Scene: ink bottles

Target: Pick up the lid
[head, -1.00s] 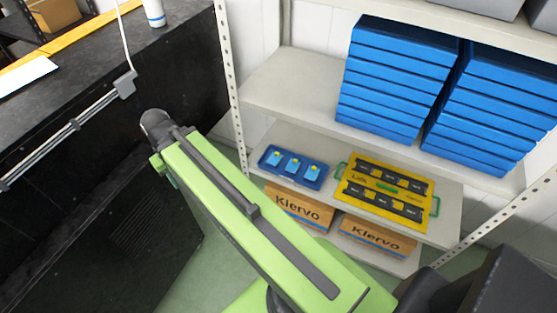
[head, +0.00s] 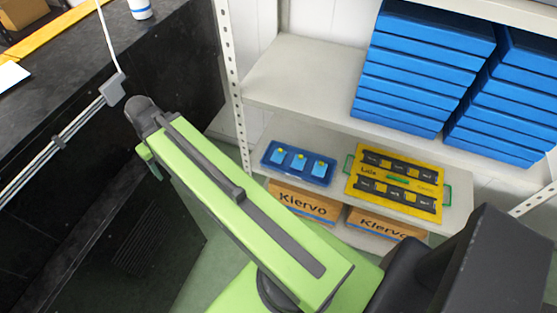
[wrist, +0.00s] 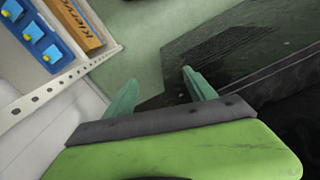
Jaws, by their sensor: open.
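A yellow tray (head: 398,184) with green side handles lies on the lower shelf in the head view. Its marking seems to read "Lids", and two dark strips with several places run across it. I cannot make out a single loose lid. Left of it, a blue tray (head: 270,166) holds three small blue bottles (head: 299,161) with yellow tops. These bottles also show at the upper left of the wrist view (wrist: 32,32). My gripper (wrist: 158,78) is open and empty, its green fingers over the floor, apart from the shelf. In the head view it is mostly hidden behind my arm.
Blue boxes (head: 420,75) are stacked on the shelf above. Cardboard boxes marked Kiervo (head: 304,202) sit below the trays. A dark bench (head: 60,90) fills the left.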

